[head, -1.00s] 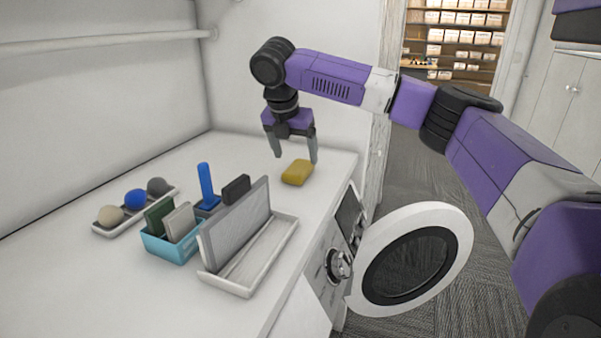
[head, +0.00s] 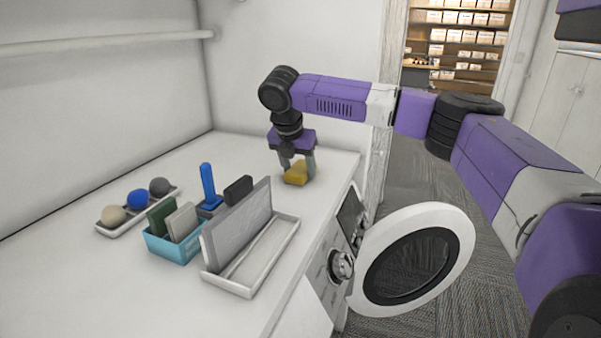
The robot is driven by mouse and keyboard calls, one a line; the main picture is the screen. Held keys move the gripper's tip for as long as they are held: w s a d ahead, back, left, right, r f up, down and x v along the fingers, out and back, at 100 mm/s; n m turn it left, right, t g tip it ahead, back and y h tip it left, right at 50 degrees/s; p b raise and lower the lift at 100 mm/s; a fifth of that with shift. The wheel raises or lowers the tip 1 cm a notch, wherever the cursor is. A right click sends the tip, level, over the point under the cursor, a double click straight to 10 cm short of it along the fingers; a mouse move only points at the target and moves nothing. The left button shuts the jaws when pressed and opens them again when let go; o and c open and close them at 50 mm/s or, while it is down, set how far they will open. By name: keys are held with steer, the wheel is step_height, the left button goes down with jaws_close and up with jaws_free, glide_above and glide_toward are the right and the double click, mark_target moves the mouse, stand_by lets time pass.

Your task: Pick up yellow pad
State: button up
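The yellow pad (head: 295,177) lies on the white counter (head: 235,300), near its far right end. My gripper (head: 298,168) points down over it with a finger on either side. The fingers are drawn in against the pad and appear shut on it. The right finger and the gripper cover part of the pad. I see no clear gap between the pad and the counter.
Left of my gripper stand a blue upright handle (head: 207,182), a blue bin (head: 172,250) with green and grey pads, a white rack (head: 245,290) holding a grey panel, and a tray of balls (head: 112,229). A round appliance door (head: 462,245) hangs open below the counter edge.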

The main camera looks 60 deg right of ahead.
mark_target(298, 169)
steer(key=shift+c, duration=0.9)
steer(key=shift+r, duration=0.1)
step_height(298, 169, up, 18)
steer(key=o, duration=0.6)
steer(key=c, duration=0.5)
steer(key=shift+o, duration=0.2)
